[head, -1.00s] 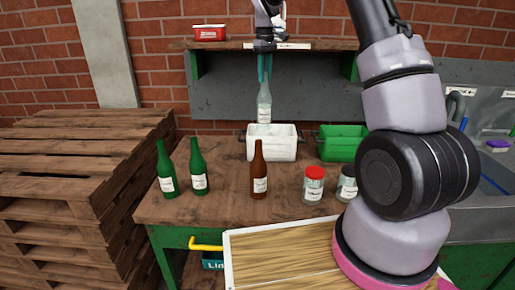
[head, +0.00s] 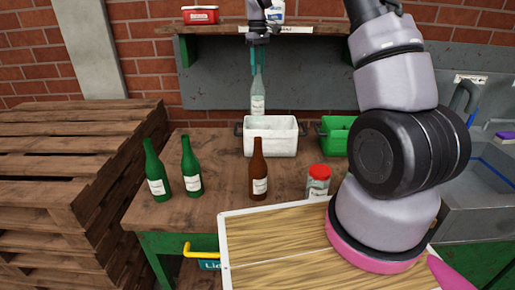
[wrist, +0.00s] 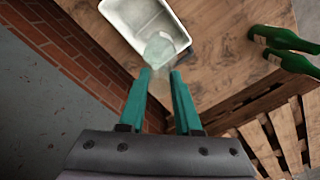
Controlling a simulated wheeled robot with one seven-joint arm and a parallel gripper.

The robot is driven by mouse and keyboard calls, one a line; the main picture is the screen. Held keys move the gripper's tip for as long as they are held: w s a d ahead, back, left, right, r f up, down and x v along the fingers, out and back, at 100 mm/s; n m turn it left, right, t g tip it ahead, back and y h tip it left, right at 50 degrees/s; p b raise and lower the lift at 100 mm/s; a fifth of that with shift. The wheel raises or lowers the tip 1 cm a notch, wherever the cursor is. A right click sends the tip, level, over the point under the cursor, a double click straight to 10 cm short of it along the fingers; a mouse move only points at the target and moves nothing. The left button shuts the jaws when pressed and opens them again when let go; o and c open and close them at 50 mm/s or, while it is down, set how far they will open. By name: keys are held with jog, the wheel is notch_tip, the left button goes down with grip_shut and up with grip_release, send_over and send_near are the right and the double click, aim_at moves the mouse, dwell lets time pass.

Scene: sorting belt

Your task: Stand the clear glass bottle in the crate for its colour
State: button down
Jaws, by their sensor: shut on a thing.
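The clear glass bottle (head: 258,96) hangs upright in my gripper (head: 259,52), which is shut on its neck. In the head view the bottle's base is just above the far rim of the white crate (head: 270,142). In the wrist view the bottle (wrist: 160,52) shows beyond my fingertips (wrist: 160,75), overlapping the near part of the white crate (wrist: 128,14). The white crate looks empty where its inside shows. The green crate (head: 334,138) stands to its right, partly hidden by my arm.
Two green bottles (head: 157,172) (head: 191,168) and a brown bottle (head: 258,172) stand on the wooden table (head: 222,200) in front of the crates. A red-lidded jar (head: 318,182) stands to their right. A shelf (head: 225,30) with a red box (head: 200,15) runs above.

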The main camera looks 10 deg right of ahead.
aim_at(258, 100)
notch_tip(258, 100, down, 13)
jog(key=shift+f, duration=0.1)
dwell(0.6)
jog(key=shift+f, duration=0.1)
jog(key=c, duration=0.6)
grip_release()
